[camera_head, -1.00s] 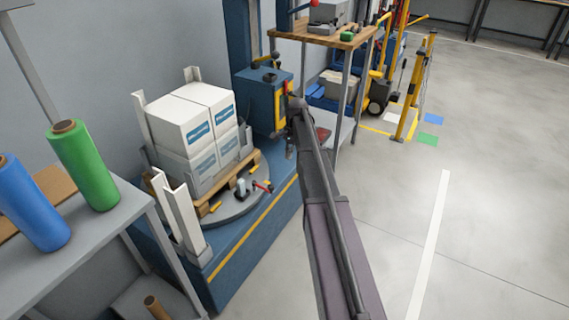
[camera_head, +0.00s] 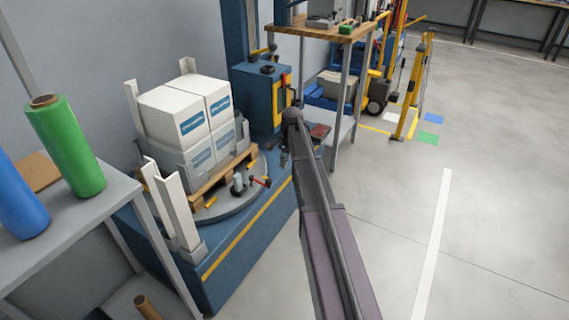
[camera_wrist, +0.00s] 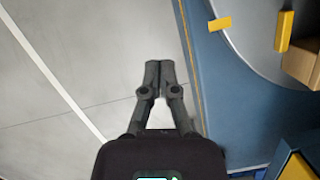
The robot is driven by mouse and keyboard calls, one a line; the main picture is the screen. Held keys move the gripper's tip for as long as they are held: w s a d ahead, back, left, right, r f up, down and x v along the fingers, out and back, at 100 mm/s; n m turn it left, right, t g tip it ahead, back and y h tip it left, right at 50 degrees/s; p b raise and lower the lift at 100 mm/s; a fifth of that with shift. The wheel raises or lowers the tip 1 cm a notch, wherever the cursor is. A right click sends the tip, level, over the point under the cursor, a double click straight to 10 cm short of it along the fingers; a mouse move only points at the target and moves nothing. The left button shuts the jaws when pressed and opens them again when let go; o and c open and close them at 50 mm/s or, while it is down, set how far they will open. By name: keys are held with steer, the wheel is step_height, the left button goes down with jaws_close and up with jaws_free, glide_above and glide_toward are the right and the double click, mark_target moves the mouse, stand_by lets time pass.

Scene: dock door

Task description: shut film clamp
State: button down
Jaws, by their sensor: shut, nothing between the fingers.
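On the grey turntable (camera_head: 228,206) a small clamp with a red lever (camera_head: 261,182) stands out near the front rim. Beside it is a small upright grey-and-black fitting (camera_head: 238,184); I cannot tell whether both are one clamp. My gripper (camera_head: 284,160) is partly hidden by my own arm, to the right of the turntable and apart from the red lever. In the wrist view my gripper (camera_wrist: 158,64) is shut and empty, with floor behind its fingertips. That view shows the turntable's edge (camera_wrist: 250,45) at upper right, but no red lever.
White boxes (camera_head: 172,122) stand on a wooden pallet (camera_head: 222,180) on the turntable. A blue machine base (camera_head: 235,252) with a yellow stripe lies below. A bench with green (camera_head: 66,145) and blue film rolls is at left. Open floor (camera_head: 480,200) lies right.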

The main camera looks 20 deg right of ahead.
steer(key=a+f, duration=0.1)
steer(key=s+a+b, duration=0.1)
steer(key=a, duration=0.1)
steer(key=a+f+b, duration=0.1)
steer(key=shift+s+a+f, duration=0.15)
steer(key=shift+s+f, duration=0.2)
steer(key=shift+s, duration=0.15)
stand_by(0.5)
